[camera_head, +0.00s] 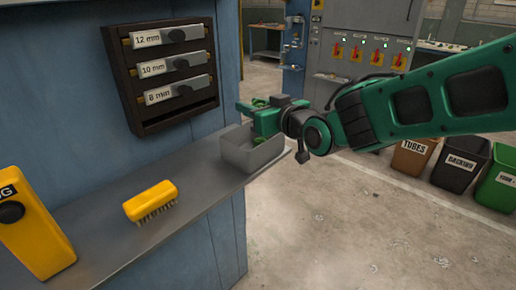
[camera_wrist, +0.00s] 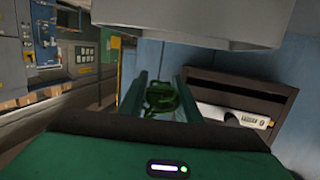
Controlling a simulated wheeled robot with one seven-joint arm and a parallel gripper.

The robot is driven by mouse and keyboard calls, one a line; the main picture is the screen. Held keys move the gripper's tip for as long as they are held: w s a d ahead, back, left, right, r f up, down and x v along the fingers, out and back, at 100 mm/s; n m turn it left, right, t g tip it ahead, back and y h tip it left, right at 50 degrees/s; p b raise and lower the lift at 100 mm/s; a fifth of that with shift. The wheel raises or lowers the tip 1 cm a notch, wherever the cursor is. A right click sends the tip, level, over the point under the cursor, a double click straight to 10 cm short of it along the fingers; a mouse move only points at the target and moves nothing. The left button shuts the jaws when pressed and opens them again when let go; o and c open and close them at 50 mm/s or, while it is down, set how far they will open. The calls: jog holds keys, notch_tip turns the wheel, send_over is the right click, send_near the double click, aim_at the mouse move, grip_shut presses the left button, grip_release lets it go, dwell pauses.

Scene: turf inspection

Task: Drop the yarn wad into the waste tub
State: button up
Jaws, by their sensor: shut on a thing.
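My gripper (camera_head: 262,121) is at the far end of the grey ledge, above a small grey open tub (camera_head: 250,157). In the wrist view, a tangled green yarn wad (camera_wrist: 162,97) sits between the two fingers of my gripper (camera_wrist: 160,92), which are shut on it. In the head view, green bits of the wad show at the fingers, just over the tub's rim. The inside of the tub is mostly hidden by its near wall and my gripper. I cannot read any label on this tub.
A yellow brush (camera_head: 151,200) and a yellow device (camera_head: 32,225) stand on the ledge (camera_head: 190,203). A dark rack (camera_head: 165,75) with labelled gauges hangs on the blue wall. Labelled bins, brown (camera_head: 411,155), black (camera_head: 459,162) and green (camera_head: 497,178), stand on the floor at right.

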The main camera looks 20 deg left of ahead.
jog(key=shift+f, duration=0.35)
jog(key=o, duration=1.1)
jog(key=v, duration=1)
jog(key=shift+s+d, duration=0.2)
jog(key=shift+d, duration=0.1)
jog(key=shift+w+d, duration=0.1)
